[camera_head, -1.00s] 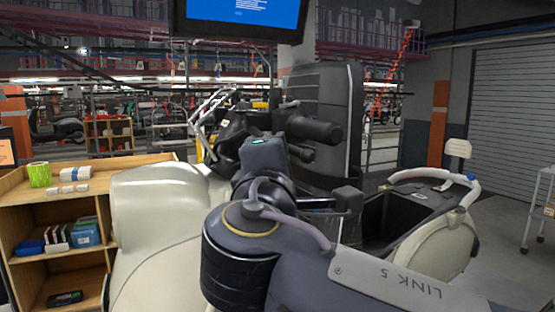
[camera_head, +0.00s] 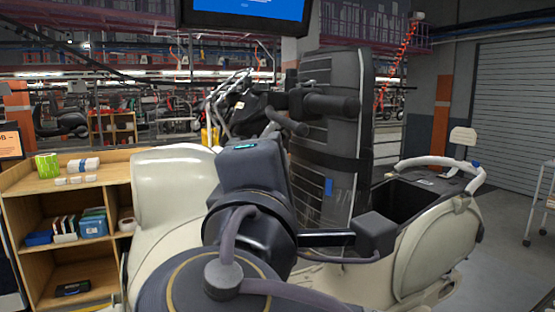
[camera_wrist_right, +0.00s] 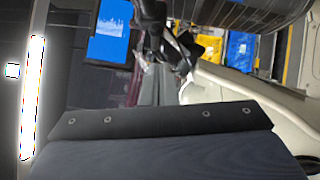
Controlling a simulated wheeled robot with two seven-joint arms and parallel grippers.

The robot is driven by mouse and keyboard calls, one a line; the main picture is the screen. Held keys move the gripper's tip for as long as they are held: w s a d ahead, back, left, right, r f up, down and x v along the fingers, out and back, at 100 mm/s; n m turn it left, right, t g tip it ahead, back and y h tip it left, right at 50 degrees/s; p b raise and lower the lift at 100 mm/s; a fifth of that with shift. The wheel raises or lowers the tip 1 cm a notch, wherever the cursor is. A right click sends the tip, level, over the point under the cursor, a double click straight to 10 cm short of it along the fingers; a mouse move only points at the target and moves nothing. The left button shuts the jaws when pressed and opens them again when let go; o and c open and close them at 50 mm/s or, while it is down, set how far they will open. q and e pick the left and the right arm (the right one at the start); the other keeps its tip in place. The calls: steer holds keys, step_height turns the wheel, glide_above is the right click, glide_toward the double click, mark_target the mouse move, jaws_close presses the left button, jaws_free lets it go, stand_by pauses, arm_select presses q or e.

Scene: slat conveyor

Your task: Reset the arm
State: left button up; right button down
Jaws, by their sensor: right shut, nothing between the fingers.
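My right arm (camera_head: 250,215) fills the lower middle of the head view, bent close to the camera in front of a cream scooter (camera_head: 435,250). Its fingers are hidden there behind its own links. In the right wrist view, the dark front of my right gripper (camera_wrist_right: 160,122) spans the lower part. It is shut with nothing held. The scooter's cream body also shows at the right of that view (camera_wrist_right: 225,88). My left gripper is in neither view.
A wooden shelf (camera_head: 97,250) with small boxes stands at the left. A tall black ribbed panel (camera_head: 325,150) rises behind the arm. The scooter's storage well (camera_head: 400,203) is open. A screen (camera_head: 250,12) hangs above.

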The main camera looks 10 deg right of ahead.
steer(key=shift+s+a, duration=0.15)
steer(key=shift+s, duration=0.05)
steer(key=w+d+f+m+g+y, duration=0.15)
steer(key=d+f+g, duration=0.35)
steer(key=d+f, duration=0.5)
steer(key=s+d+f+m+g+y, duration=0.1)
steer(key=d+f+m+g, duration=0.4)
steer(key=f, duration=1)
steer(key=s+f+m+g+y, duration=0.1)
steer(key=s+f+m+y, duration=0.2)
steer(key=s+f+m, duration=0.3)
steer(key=s+f+m+g+y, duration=0.2)
steer(key=s+f+m+y, duration=0.2)
steer(key=f, duration=0.7)
steer(key=shift+s+a+f+m, duration=0.15)
steer(key=shift+s+f+m, duration=0.1)
steer(key=shift+s+m, duration=0.8)
steer(key=shift+s+n+y, duration=0.15)
steer(key=shift+n+y, duration=0.1)
steer(key=shift+n, duration=0.05)
